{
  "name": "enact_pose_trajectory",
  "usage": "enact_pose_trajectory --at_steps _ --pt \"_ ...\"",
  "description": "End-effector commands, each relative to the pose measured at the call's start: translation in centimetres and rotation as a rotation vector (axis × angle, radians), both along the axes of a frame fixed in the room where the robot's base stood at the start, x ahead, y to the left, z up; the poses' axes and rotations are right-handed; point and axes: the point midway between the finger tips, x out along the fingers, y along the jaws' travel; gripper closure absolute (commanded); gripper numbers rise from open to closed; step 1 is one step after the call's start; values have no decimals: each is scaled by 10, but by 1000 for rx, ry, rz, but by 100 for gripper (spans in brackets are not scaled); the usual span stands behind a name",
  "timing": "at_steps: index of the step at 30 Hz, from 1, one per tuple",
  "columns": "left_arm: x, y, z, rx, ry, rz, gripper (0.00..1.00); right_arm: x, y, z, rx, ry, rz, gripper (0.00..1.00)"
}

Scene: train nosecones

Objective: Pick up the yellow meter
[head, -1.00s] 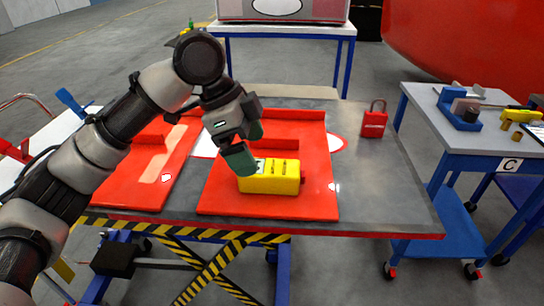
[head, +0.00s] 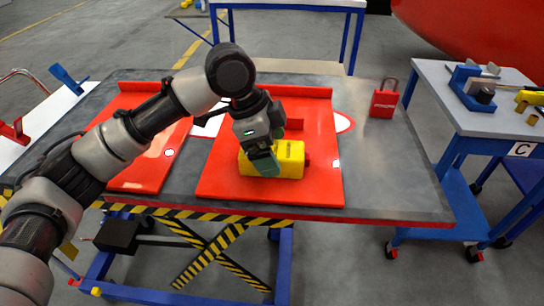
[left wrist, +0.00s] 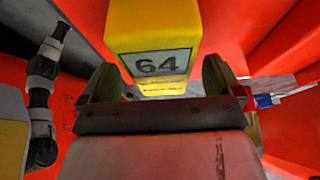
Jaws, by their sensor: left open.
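The yellow meter (head: 291,157) lies on its side on the right-hand red tray on the table. My left gripper (head: 270,148) is over its left part and hides some of it. In the left wrist view, a face of the meter (left wrist: 153,30) marked "64" shows just beyond the fingers of my left gripper (left wrist: 160,82). The fingers are spread apart, one toward each side of the meter. I cannot tell whether they touch it. My right gripper is not in view.
The right-hand red tray (head: 320,188) has a raised back edge, with another red tray (head: 135,178) to its left. A red padlock (head: 384,102) stands at the table's right. A cart marked C (head: 465,118) holds a blue vise (head: 462,80). The table's right front is clear (head: 395,190).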

Motion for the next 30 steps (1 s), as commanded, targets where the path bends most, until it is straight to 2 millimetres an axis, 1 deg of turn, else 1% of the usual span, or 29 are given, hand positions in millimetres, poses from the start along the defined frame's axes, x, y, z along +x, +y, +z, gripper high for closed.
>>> enact_pose_trajectory --at_steps 1,3,6,16,30 --pt "-1 -3 -9 1 3 -1 6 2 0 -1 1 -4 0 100" --pt "-1 -7 -17 1 2 -1 6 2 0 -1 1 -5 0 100" --pt "0 -8 -21 1 1 0 6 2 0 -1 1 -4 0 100" --pt "0 -8 -21 0 0 0 6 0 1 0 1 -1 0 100" --pt "0 -8 -24 0 0 0 6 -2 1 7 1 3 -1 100"
